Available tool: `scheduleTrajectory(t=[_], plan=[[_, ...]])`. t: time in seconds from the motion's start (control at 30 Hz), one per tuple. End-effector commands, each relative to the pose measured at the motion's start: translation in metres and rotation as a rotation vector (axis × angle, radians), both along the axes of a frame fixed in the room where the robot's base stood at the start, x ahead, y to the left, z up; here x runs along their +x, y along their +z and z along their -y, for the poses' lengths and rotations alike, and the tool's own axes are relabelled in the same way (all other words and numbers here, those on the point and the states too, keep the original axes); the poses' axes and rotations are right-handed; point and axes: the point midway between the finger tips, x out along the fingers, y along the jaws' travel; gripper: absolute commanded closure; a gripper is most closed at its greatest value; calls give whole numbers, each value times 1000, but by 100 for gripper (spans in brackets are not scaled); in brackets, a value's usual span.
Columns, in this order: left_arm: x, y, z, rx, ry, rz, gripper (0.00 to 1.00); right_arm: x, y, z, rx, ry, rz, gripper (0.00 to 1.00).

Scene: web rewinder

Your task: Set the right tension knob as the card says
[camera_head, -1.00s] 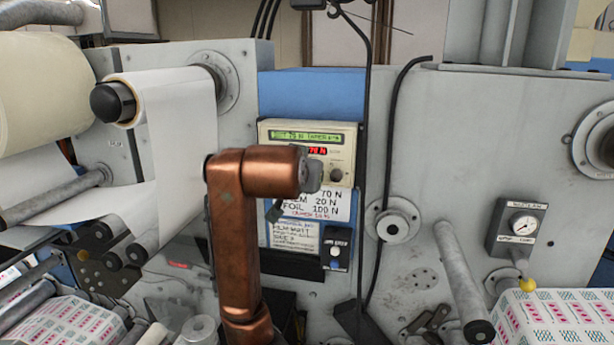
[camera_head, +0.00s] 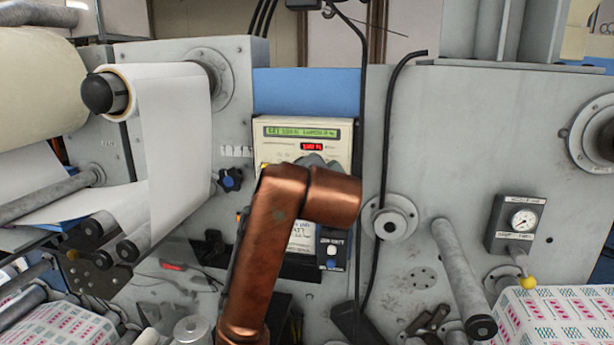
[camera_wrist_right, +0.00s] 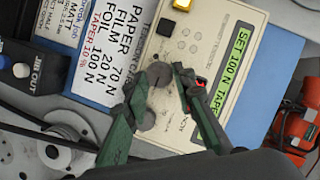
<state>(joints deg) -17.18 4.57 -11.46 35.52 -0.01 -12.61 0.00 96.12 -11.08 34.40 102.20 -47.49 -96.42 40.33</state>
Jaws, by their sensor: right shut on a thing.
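The cream tension panel (camera_head: 281,147) is on the machine's front, and it fills much of the wrist view (camera_wrist_right: 222,28). Its green display (camera_wrist_right: 232,75) reads SET 100 N TAPER. A red readout (camera_head: 312,147) is below it in the head view. My right gripper (camera_wrist_right: 161,77) is shut on a grey round knob (camera_wrist_right: 160,72) of the panel. A second grey knob (camera_wrist_right: 146,119) is beside it. The card (camera_wrist_right: 108,50) reads PAPER 70 N, FILM 20 N, FOIL 100 N, TAPER 10%. My arm hides most of it in the head view. My left gripper is out of view.
A yellow button (camera_wrist_right: 182,5) is on the panel. A box with a blue knob (camera_wrist_right: 21,70) is near the card. A black cable (camera_head: 378,200) hangs right of the panel.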

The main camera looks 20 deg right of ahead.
Motion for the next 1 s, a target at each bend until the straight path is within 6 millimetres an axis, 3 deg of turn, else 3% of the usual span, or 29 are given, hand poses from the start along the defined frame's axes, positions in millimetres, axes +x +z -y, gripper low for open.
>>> scheduleTrajectory(t=[0.33,0.9,0.93,1.0], plan=[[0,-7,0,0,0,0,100,1,-7,0,121,1,75,100],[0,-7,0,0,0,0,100,0,-6,0,142,0,93,100],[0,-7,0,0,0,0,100,0,-6,0,142,0,93,74],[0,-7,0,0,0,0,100,0,-6,0,142,0,94,69]])
